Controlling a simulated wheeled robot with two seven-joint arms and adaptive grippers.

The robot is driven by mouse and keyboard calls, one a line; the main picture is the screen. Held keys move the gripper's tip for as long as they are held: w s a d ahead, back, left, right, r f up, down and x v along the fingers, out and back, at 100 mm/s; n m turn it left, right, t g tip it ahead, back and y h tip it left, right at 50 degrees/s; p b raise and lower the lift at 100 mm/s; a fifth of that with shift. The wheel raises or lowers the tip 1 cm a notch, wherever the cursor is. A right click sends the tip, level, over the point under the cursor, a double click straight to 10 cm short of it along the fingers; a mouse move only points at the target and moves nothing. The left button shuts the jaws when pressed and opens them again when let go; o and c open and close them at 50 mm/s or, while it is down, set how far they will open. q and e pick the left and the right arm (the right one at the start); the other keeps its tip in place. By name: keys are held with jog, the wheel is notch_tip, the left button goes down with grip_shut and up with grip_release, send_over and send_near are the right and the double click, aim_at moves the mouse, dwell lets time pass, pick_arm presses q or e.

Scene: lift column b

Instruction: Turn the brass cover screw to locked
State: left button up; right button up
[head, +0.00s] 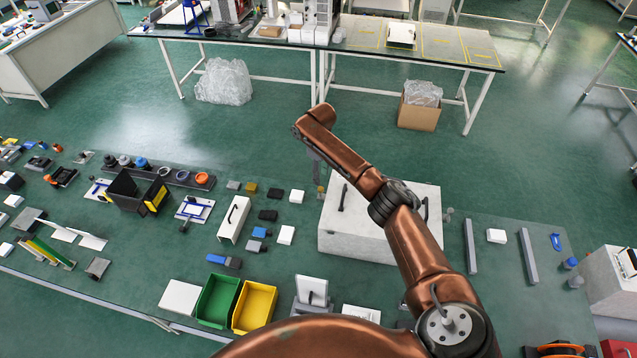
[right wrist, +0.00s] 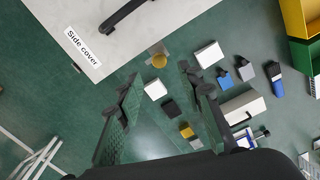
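The white box labelled "Side cover" (right wrist: 84,47) stands on the green table; it also shows in the head view (head: 350,243). The brass cover screw (right wrist: 159,61) shows as a small round yellow head on a grey piece at the box's edge. Its turn position is too small to tell. My right gripper (right wrist: 160,84) is open and empty, its two fingers spread, with the screw showing just beyond the fingertips. In the head view the right gripper (head: 318,172) is beside the box's left side, partly hidden by my arm. My left gripper is not in view.
A black handle (head: 342,197) is on the box top. Left of the box lie small blocks and a white case with a handle (head: 234,219). Green (head: 218,302) and yellow (head: 254,306) bins stand in front. Grey bars (head: 528,256) lie to the right.

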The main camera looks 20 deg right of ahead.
aim_at(320, 188)
notch_tip(320, 188, down, 7)
jog(key=shift+f+p, duration=0.1)
jog(key=shift+p, duration=0.2)
grip_shut()
dwell(0.5)
